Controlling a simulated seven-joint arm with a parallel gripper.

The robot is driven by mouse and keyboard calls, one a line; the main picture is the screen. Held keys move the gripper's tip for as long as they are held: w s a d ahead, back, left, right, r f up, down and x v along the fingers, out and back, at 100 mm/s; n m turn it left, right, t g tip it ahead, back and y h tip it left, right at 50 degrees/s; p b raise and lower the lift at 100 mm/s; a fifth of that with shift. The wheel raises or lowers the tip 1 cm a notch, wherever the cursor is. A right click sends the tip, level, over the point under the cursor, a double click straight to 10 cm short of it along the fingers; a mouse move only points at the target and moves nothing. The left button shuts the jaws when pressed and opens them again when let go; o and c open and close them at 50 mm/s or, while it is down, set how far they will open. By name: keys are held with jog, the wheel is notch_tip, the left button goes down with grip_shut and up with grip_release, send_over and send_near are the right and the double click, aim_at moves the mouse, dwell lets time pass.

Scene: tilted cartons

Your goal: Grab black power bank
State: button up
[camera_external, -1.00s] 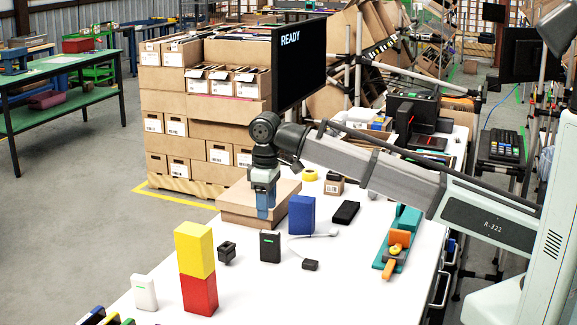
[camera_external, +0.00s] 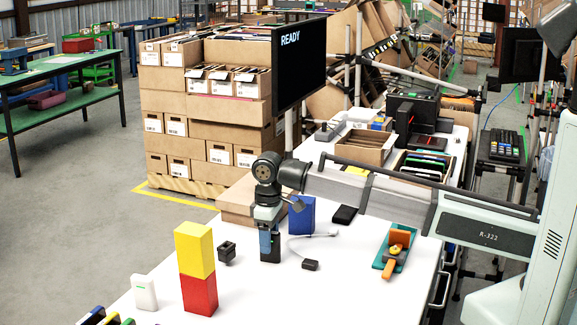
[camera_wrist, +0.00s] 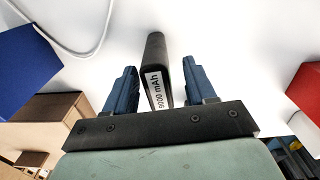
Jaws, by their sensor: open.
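The black power bank (camera_wrist: 156,62) stands upright on the white table, with a white "9000 mAh" label facing the wrist camera. In the wrist view it is between the two blue fingers of my gripper (camera_wrist: 160,80), with a visible gap on each side. The fingers are open and not closed on it. In the external view my gripper (camera_external: 268,243) points down at the power bank (camera_external: 276,250) and partly hides it.
A blue box (camera_external: 302,214) and a cardboard carton (camera_external: 235,203) stand close behind. A small black cube (camera_external: 227,252) is to the left, beyond it a yellow block (camera_external: 194,248) on a red block (camera_external: 199,294).

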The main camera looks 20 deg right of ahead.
aim_at(271, 261)
notch_tip(271, 261, down, 3)
jog(key=shift+d+f, duration=0.1)
jog(key=shift+f, duration=0.1)
grip_shut()
dwell(0.5)
